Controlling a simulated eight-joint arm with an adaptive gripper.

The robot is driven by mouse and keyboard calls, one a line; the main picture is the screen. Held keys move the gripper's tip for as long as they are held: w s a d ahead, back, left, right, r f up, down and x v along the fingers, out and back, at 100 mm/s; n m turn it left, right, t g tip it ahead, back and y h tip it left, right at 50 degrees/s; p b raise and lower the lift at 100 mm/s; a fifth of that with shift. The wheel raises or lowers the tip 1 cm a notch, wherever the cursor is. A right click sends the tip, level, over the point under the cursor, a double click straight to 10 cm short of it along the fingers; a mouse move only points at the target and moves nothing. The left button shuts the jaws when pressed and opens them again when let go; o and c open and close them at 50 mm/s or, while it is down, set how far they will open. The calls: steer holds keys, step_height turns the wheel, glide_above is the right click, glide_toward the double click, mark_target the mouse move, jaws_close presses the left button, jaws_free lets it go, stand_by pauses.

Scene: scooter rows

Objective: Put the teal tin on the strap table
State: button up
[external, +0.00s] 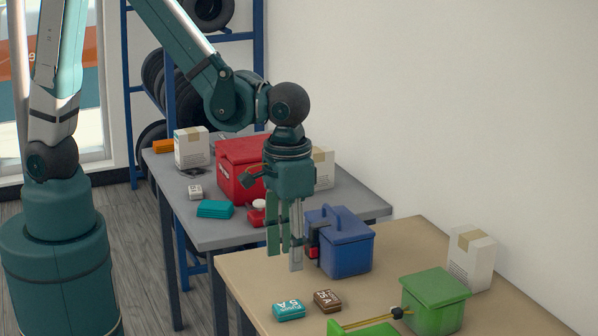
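A small teal tin (288,310) with white lettering that seems to read "Fuses 5 A" lies on the near tan table (240,262), close to its left edge. The other table is grey (205,238). No sign marks the strap table.
A brown tin (327,300) lies beside the teal one. A blue lidded box (345,245), green box (435,300) and white carton (470,260) stand on the tan table. The grey table holds a red box (238,165), flat teal box (215,209), small white tin (195,192) and cartons.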

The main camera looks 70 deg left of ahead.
steer(key=s+a+r+t, duration=0.1)
steer(key=a+r, duration=0.5)
steer(key=a, duration=0.6)
steer(key=s+a+r+t, duration=0.1)
steer(key=a+r+t, duration=0.2)
steer(key=a+r, duration=0.4)
steer(key=s+a+r+t, duration=0.1)
steer(key=a+r+t, duration=0.2)
steer(key=a, duration=1.4)
step_height(320, 180, up, 3)
steer(key=shift+s+a+r, duration=0.15)
steer(key=shift+a, duration=0.05)
